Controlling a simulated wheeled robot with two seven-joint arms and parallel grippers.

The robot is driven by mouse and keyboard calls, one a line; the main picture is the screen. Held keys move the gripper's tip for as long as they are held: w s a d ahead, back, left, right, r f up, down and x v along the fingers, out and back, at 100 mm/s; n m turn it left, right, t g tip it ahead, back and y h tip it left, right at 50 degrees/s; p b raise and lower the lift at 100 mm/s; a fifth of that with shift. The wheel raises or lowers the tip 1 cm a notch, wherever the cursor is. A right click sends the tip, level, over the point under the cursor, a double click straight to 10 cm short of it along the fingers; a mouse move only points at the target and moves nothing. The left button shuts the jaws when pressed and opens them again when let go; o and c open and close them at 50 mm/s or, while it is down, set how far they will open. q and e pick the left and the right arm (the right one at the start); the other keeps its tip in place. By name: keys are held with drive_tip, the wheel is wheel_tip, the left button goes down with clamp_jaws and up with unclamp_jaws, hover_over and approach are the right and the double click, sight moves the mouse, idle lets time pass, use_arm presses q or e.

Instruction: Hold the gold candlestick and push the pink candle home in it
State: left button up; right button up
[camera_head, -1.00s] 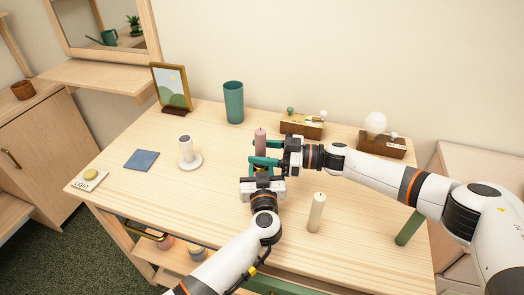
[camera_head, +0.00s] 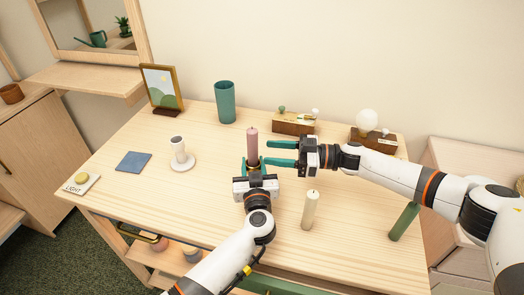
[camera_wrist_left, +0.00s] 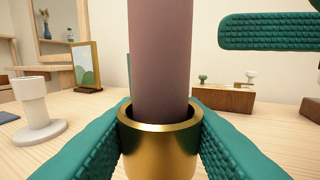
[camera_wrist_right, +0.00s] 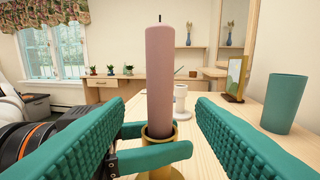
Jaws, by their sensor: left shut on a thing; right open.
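The pink candle (camera_head: 252,146) stands upright in the cup of the gold candlestick (camera_wrist_left: 160,145). A dark gap shows around its base inside the rim; how deep it sits is hidden. My left gripper (camera_head: 254,163) is shut on the candlestick, with a green finger on each side of the cup. In the right wrist view the candle (camera_wrist_right: 160,80) is upright above the gold cup (camera_wrist_right: 160,140). My right gripper (camera_head: 268,153) is open and empty, just right of the candle, its fingers pointing at it.
A green cup (camera_head: 225,102), a picture frame (camera_head: 161,88) and two wooden blocks (camera_head: 294,123) (camera_head: 373,143) line the back.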

drive_tip(key=d, duration=0.4)
drive_tip(key=shift+s, duration=0.35)
use_arm(q)
drive_tip(key=o, duration=1.1)
